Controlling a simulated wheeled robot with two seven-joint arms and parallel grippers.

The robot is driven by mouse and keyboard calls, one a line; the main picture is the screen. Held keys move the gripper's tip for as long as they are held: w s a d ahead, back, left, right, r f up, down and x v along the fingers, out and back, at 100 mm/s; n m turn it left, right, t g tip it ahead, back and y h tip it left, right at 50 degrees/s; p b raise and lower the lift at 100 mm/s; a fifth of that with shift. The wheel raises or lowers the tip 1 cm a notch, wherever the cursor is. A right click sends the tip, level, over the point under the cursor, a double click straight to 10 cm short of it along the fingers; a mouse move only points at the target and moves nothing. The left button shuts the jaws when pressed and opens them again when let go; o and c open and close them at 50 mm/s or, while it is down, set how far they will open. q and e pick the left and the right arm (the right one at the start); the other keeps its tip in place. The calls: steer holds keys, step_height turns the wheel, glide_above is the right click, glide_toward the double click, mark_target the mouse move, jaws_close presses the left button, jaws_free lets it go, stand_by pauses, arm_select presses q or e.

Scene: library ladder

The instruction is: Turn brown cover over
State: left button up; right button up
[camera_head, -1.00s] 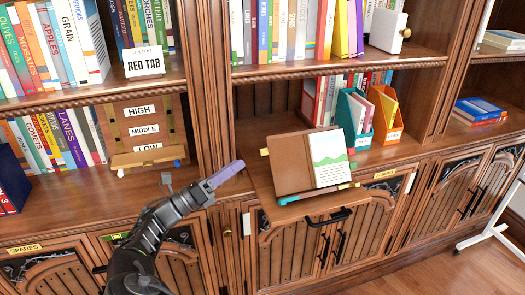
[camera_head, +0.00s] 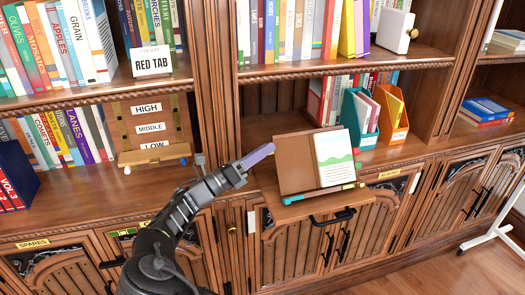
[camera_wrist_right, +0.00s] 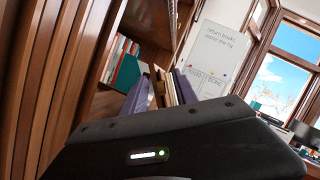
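The brown cover (camera_head: 296,165) stands tilted on a pull-out wooden board (camera_head: 300,209), left of a white page (camera_head: 337,158) with a green picture. My right gripper (camera_head: 262,152) reaches in from below, its purple fingers at the cover's upper left edge. They hide part of that edge, and the head view does not show whether they touch it. In the right wrist view the two purple fingers (camera_wrist_right: 162,92) stand apart, with brown and cream edges visible between or beyond them. My left gripper is not in view.
Teal (camera_head: 362,118) and orange (camera_head: 394,112) file holders stand behind. A wooden HIGH/MIDDLE/LOW panel (camera_head: 150,120) is left of my gripper. The shelf post rises beside my arm.

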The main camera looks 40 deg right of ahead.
jaws_close()
stand_by(1.4)
